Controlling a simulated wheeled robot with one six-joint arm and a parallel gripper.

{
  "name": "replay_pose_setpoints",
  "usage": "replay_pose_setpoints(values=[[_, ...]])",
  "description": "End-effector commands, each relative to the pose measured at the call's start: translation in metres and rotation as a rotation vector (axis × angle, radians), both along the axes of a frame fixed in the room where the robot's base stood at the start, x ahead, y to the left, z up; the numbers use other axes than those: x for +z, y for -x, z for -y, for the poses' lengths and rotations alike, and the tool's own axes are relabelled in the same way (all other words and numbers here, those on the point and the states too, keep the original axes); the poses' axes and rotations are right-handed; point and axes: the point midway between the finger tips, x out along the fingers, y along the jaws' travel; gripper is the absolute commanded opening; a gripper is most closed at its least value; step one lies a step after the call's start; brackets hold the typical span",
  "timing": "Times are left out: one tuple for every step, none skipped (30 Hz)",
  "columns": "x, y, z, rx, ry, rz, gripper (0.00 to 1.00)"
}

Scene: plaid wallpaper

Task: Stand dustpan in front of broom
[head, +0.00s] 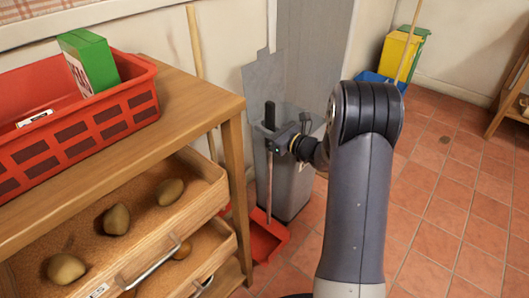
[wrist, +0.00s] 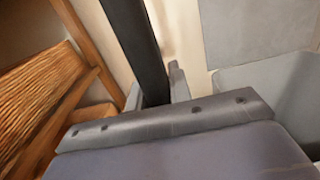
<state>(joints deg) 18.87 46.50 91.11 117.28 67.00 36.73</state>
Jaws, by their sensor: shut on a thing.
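The dustpan has a red pan (head: 268,241) at floor level, a thin upright shaft and a black grip (head: 270,114) at its top. My gripper (head: 275,141) is shut on the black grip. In the wrist view the dark grip (wrist: 133,42) runs up between the fingers (wrist: 155,92). A pale wooden pole (head: 195,48), likely the broom's handle, leans by the wall behind the wooden table, left of the dustpan; its lower end is mostly hidden. I cannot tell whether the pan touches the floor.
A wooden table (head: 190,105) with open drawers stands close on the left, bearing a red crate (head: 75,128) with a green box (head: 88,62). A grey bin (head: 291,185) stands behind the dustpan. A yellow-and-green cart (head: 400,52) is farther back. Tiled floor is clear on the right.

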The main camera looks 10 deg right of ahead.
Motion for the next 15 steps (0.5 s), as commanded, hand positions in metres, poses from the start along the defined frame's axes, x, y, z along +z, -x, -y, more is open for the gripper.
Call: replay_pose_setpoints(values=[[-0.007, 0.000, 0.000, 0.000, -0.002, 0.001, 0.00], [-0.009, 0.000, 0.000, 0.000, -0.002, 0.001, 0.00], [-0.012, 0.000, 0.000, 0.000, -0.003, 0.002, 0.00], [-0.016, 0.000, 0.000, 0.000, -0.002, 0.001, 0.00], [-0.020, 0.000, 0.000, -0.001, -0.002, 0.001, 0.00], [-0.027, 0.000, 0.000, -0.001, -0.002, 0.001, 0.00], [-0.033, 0.000, 0.000, -0.001, -0.002, 0.000, 0.00], [-0.039, 0.000, 0.000, -0.001, -0.003, -0.001, 0.00], [-0.046, 0.000, 0.000, -0.001, -0.002, 0.000, 0.00], [-0.050, 0.000, 0.000, 0.000, -0.001, 0.000, 0.00], [-0.053, 0.000, 0.000, 0.000, -0.001, 0.002, 0.00], [-0.055, 0.000, 0.000, 0.000, -0.001, 0.002, 0.00], [-0.055, 0.000, 0.000, 0.000, -0.002, 0.002, 0.00], [-0.054, 0.000, 0.000, 0.000, -0.001, 0.003, 0.00], [-0.053, 0.000, 0.000, 0.000, -0.002, 0.004, 0.00]])
